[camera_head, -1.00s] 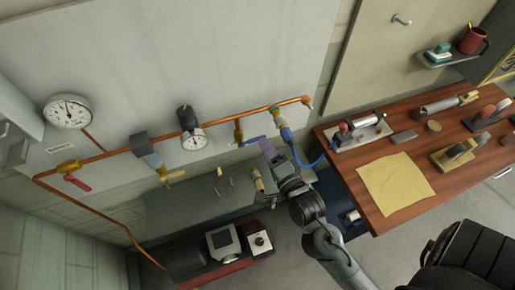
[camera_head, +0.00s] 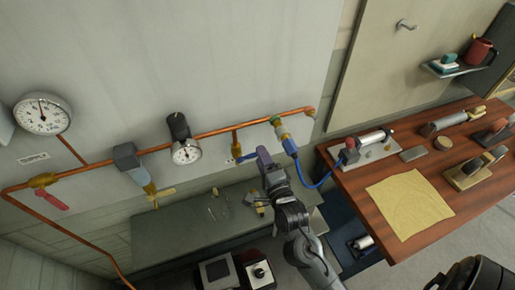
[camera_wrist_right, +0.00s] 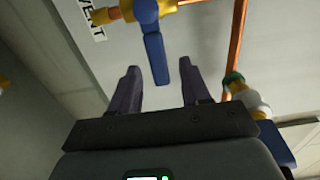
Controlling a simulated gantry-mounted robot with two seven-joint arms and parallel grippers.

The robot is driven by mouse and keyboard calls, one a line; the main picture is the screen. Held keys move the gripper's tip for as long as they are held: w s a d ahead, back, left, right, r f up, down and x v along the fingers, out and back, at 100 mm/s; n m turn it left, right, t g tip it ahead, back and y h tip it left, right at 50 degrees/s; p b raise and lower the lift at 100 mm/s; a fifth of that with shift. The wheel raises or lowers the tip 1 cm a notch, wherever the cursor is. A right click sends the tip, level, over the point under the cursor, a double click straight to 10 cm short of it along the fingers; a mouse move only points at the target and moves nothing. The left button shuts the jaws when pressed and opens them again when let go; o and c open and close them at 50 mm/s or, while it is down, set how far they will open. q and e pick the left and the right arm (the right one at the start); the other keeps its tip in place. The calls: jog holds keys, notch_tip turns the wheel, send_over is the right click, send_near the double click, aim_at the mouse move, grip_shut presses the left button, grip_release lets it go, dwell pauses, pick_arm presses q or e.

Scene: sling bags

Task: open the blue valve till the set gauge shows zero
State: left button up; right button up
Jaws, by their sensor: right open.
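The blue valve handle (camera_head: 247,157) sits on a brass branch below the copper pipe, partly hidden by my right gripper in the head view. My right gripper (camera_head: 262,156) is open in front of it. In the right wrist view, the blue handle (camera_wrist_right: 154,55) hangs between the two spread fingers (camera_wrist_right: 159,68), with a gap on each side; contact does not show. A small round gauge (camera_head: 186,152) hangs on the pipe left of the valve. A larger dial gauge (camera_head: 42,114) is at the far left; I cannot tell which is the set gauge.
A red-handled valve (camera_head: 50,199) and a grey-blue regulator (camera_head: 130,165) are on the pipe. A bench shelf (camera_head: 165,235) lies below the pipe.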

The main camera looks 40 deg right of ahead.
jog(key=shift+x, duration=2.2)
jog(key=shift+c, duration=0.3)
grip_shut()
